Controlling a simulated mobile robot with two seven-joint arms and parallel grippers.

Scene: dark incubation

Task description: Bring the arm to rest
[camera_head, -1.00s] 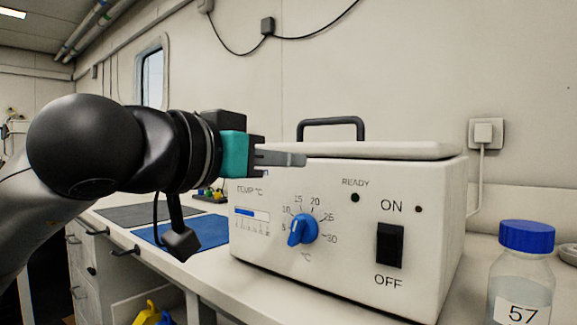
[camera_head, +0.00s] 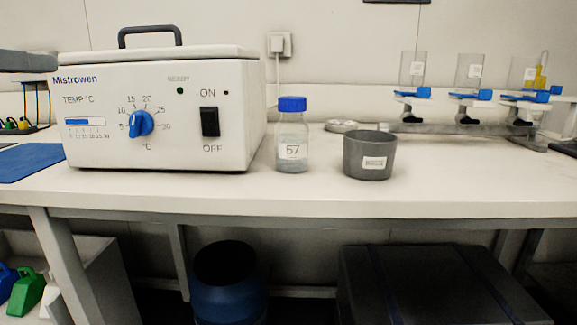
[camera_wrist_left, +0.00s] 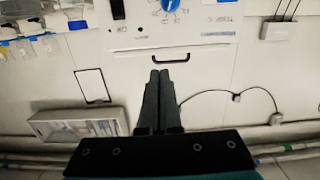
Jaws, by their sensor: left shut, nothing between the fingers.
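My left gripper (camera_wrist_left: 160,76) shows in the left wrist view, with its two dark fingers together and nothing between them. The fingers point toward the white incubator, whose black handle (camera_wrist_left: 171,58) appears just beyond the tips in an upside-down view; I cannot tell the gap. My right gripper is in neither view.
A blue-capped bottle labelled 57 (camera_head: 292,140) and a grey cup (camera_head: 370,155) stand right of the incubator on the white bench (camera_head: 440,190). A rack with blue clamps (camera_head: 470,96) is at the back right. A blue bin (camera_head: 225,285) and dark case (camera_head: 425,285) are below.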

